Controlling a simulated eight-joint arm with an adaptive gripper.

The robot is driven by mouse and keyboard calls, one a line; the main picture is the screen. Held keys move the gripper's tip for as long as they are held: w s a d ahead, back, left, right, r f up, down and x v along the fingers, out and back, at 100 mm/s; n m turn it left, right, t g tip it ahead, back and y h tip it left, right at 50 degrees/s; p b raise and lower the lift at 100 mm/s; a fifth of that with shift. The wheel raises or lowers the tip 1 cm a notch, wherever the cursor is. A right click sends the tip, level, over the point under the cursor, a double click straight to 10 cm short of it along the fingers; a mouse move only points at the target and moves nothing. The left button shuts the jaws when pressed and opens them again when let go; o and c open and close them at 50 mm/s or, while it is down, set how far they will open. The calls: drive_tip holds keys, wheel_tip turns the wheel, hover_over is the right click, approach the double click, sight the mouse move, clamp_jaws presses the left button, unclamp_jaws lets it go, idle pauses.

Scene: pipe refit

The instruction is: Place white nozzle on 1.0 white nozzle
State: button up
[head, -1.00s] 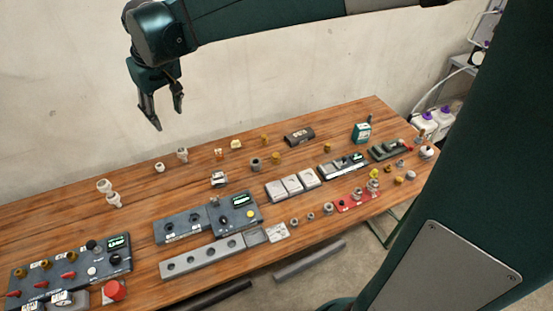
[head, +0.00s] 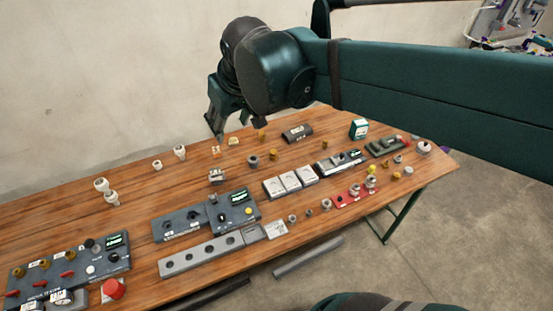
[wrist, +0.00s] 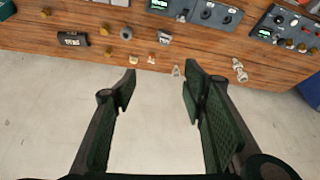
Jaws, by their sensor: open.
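Several white nozzles stand on the wooden table's left half in the head view. Two are close together, one (head: 101,184) and another (head: 112,198). Two more stand farther back, one (head: 157,165) and one (head: 180,152). I cannot tell which carries the 1.0 mark. My gripper (head: 219,130) is open and empty near the table's back edge, right of the nozzles. In the wrist view the open fingers (wrist: 160,78) have bare floor between them. A white nozzle (wrist: 177,71) shows beside one fingertip, and a pair (wrist: 240,70) shows farther right.
A grey device with a green display (head: 238,206) and a long grey holed block (head: 205,256) lie toward the front. A control panel (head: 70,265) with a red button is at the front left. Small brass and white parts lie near the back edge.

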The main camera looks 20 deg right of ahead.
drive_tip(key=s+d+f+m+t, duration=0.1)
drive_tip(key=s+d+f, duration=0.2)
drive_tip(key=s, duration=0.3)
drive_tip(key=s+d+f+m, duration=0.1)
drive_tip(key=s+d+f, duration=0.2)
drive_tip(key=s, duration=0.3)
drive_tip(key=shift+s+d+t+h, duration=0.4)
drive_tip(key=shift+d, duration=0.5)
